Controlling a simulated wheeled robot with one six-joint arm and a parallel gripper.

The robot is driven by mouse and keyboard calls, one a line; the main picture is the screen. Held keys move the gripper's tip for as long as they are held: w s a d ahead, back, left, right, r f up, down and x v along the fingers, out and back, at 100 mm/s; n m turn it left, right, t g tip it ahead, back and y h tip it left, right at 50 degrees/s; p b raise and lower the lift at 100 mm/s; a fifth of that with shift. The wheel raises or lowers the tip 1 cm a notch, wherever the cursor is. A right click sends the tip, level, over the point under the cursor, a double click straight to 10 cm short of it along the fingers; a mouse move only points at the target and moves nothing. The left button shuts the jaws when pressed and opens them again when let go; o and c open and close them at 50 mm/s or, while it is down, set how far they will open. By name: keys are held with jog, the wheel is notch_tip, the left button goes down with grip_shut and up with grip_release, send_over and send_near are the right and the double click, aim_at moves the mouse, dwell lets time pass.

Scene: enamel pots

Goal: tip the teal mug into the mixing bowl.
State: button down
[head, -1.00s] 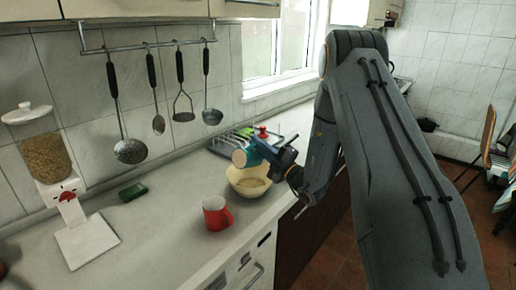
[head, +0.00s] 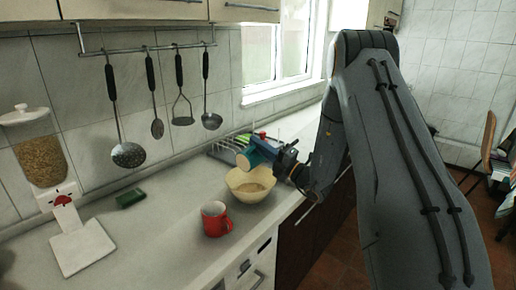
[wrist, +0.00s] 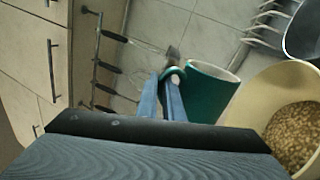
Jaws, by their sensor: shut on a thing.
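The teal mug (head: 250,157) is held tilted above the far side of the mixing bowl, its mouth facing left and down in the head view. My gripper (head: 277,155) is shut on the mug, and the wrist view shows the fingers (wrist: 165,95) at the teal mug (wrist: 205,95) near its handle. The cream mixing bowl (head: 249,190) stands on the counter with grainy tan contents. The bowl (wrist: 262,95) also shows in the wrist view, with many grains inside. The inside of the mug is hidden, and I see no falling stream.
A red mug (head: 215,220) stands just in front of the bowl. A dish rack (head: 225,146) is behind it. A green sponge (head: 131,197) and a grain dispenser (head: 42,160) are to the left. Utensils hang from a wall rail (head: 140,46). The counter between sponge and bowl is clear.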

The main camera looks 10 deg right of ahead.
notch_tip(320, 180, up, 2)
jog(key=n+g+y, duration=0.1)
jog(key=n, duration=0.2)
jog(key=n+g, duration=0.1)
jog(key=n, duration=0.2)
jog(key=shift+r+y+b, duration=0.1)
jog(key=shift+y+b, duration=0.25)
jog(key=shift+y, duration=0.05)
notch_tip(320, 180, up, 2)
jog(key=n+g, duration=0.1)
jog(key=n, duration=0.3)
jog(key=shift+d+n+g+y+b, duration=0.1)
jog(key=shift+n+g+y+b, duration=0.2)
jog(key=shift+n+g+b, duration=0.1)
jog(key=n, duration=0.1)
jog(key=r+n+g, duration=0.1)
jog(key=shift+n, duration=0.4)
jog(key=n, duration=0.1)
jog(key=r+n, duration=0.1)
jog(key=n, duration=0.1)
jog(key=shift+r+g+b, duration=0.3)
jog(key=shift+g, duration=0.1)
jog(key=n, duration=0.2)
jog(key=r+n+g+h, duration=0.1)
jog(key=shift+r+n+b, duration=0.2)
jog(key=shift+n+b, duration=0.15)
jog(key=shift+n, duration=0.05)
